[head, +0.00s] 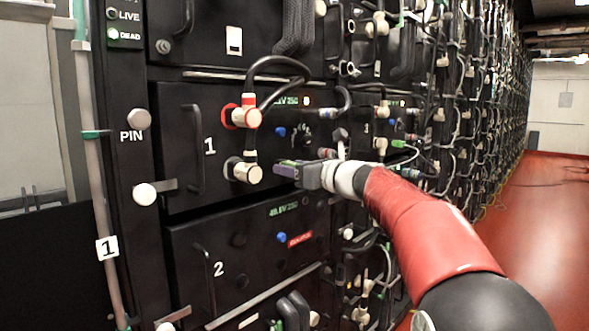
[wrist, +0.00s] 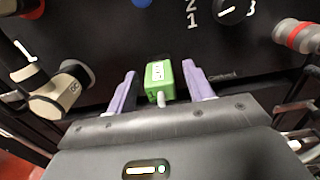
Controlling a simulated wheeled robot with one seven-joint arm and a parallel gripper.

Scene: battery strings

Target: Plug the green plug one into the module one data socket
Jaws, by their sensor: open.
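The green plug one (wrist: 160,82), with a white label, sits at the black face of module one (head: 180,125) in the wrist view. A short pale stub or cable end points back from it toward my gripper (wrist: 158,70). My gripper is open, with one purple finger on each side of the plug and a visible gap on both sides. The data socket is hidden behind the plug, so I cannot tell how deep the plug sits. In the head view my gripper (head: 277,167) is close to module one's face, and the plug is hidden there.
A cream connector (head: 246,172) stands out left of my gripper, and a red-and-white connector (head: 246,117) with black cables is above it. A rotary knob (wrist: 234,10) is at upper right in the wrist view. Module two (head: 240,260) is below. Red floor (head: 535,220) lies clear at right.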

